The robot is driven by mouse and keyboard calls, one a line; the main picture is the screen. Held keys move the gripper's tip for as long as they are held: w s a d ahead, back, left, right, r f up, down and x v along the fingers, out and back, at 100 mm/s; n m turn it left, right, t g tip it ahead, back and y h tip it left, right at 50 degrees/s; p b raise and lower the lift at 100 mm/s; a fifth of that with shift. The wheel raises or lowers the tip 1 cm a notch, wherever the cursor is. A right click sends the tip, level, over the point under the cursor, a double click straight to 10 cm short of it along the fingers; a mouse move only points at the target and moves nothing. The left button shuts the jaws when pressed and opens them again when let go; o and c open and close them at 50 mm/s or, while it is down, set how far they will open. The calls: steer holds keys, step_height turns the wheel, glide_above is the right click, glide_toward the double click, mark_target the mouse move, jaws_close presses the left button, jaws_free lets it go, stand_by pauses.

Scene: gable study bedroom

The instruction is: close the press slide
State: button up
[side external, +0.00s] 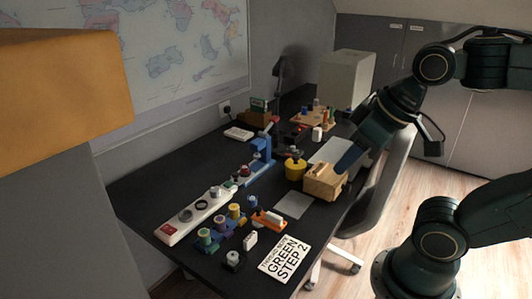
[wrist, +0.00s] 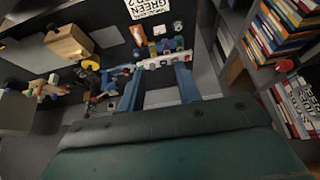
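A blue press (side external: 262,152) stands upright on the dark desk, left of the middle in the side view, with a low blue base running toward the front. I cannot tell how far its slide is open. In the wrist view the press is not clearly made out. My gripper (side external: 346,161) hangs over the right side of the desk, above and near a wooden box (side external: 322,184), clear of the press. In the wrist view my two blue fingers (wrist: 160,82) are spread apart with nothing seen between them.
A yellow pot (side external: 295,168) stands between the press and the wooden box. A white control strip (side external: 196,215), colored spools (side external: 234,211), an orange tool (side external: 268,221) and a printed card (side external: 284,259) lie toward the front. A bare grey pad (side external: 294,204) lies before the box.

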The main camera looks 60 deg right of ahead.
steer(key=shift+w+d+r, duration=0.1)
steer(key=shift+w+r, duration=0.1)
steer(key=shift+w, duration=0.2)
jaws_close()
steer(key=w+d+f+m+g+h, duration=0.1)
steer(key=w+d, duration=0.1)
steer(key=w, duration=1.1)
steer(key=w+d+m+h, duration=0.2)
steer(key=w+d, duration=0.1)
steer(key=w, duration=1.1)
steer(key=w+d+f+h, duration=0.1)
steer(key=w+f, duration=0.7)
steer(key=f, duration=0.4)
steer(key=w+d+f+g+h, duration=0.1)
steer(key=w+d+f+h, duration=0.1)
steer(key=w+f, duration=0.7)
step_height(320, 180, down, 4)
steer(key=shift+w+r+m+h, duration=0.2)
steer(key=shift+w+m+h, duration=0.1)
steer(key=shift+m, duration=0.1)
